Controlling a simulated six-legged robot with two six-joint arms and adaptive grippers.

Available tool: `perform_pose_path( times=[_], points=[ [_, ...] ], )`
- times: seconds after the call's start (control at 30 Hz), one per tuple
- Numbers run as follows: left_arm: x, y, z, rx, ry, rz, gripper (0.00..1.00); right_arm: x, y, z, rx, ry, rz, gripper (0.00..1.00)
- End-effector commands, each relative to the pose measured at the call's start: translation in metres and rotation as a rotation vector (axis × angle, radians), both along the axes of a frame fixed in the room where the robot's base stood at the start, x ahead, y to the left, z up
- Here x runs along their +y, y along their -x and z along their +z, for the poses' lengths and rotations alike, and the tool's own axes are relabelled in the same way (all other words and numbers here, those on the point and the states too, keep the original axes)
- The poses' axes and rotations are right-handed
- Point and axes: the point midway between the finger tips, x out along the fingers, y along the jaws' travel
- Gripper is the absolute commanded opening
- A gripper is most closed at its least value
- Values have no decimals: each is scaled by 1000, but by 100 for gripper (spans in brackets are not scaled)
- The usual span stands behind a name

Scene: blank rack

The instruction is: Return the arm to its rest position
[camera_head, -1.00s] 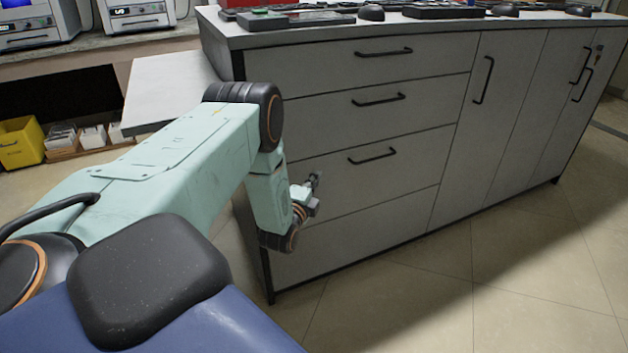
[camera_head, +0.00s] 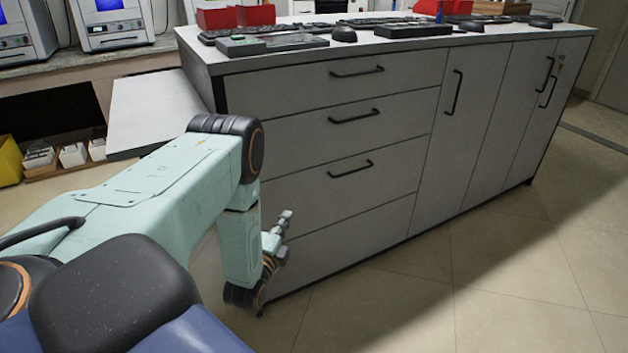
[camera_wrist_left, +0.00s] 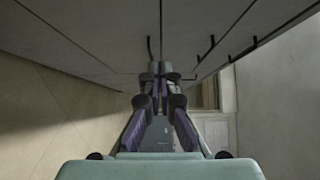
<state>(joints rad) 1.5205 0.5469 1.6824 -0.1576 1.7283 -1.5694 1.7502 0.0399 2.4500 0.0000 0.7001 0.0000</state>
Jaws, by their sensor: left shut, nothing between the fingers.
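My left arm (camera_head: 165,180) is mint green with black joints and comes in from the left in the head view. Its elbow is raised and its forearm hangs down beside the front left corner of the grey cabinet (camera_head: 345,222). My left gripper (camera_head: 286,217) shows small and partly hidden behind the wrist, in front of the lower drawers. In the left wrist view the gripper (camera_wrist_left: 160,72) has its fingertips together with nothing between them, and the cabinet front fills the upper part. My right gripper is in neither view.
The cabinet has several drawers and doors with black handles. On its top lie keyboards (camera_head: 365,22), a grey device (camera_head: 272,43) and red bins (camera_head: 235,16). A white side surface (camera_head: 155,110) stands left. Open tiled floor (camera_head: 450,285) lies at the front right.

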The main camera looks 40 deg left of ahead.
Motion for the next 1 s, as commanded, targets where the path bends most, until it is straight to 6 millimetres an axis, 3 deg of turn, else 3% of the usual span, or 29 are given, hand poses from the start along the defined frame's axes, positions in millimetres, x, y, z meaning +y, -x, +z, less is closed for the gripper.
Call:
perform_pose_path(
  times=[0.37,0.47,0.53,0.67,0.8,0.9,1.0],
  points=[
    [-2,2,-4,-12,69,0,0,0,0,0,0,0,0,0],
    [-3,6,-22,7,244,18,0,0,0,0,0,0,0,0],
    [-8,20,-46,52,424,55,0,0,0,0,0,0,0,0],
    [-43,55,-94,180,778,158,0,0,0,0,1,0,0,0],
    [-100,107,-131,342,1127,334,0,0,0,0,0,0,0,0],
    [-143,155,-144,466,1323,505,0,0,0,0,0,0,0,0],
    [-183,206,-144,591,1450,693,0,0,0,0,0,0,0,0]
  ],
)
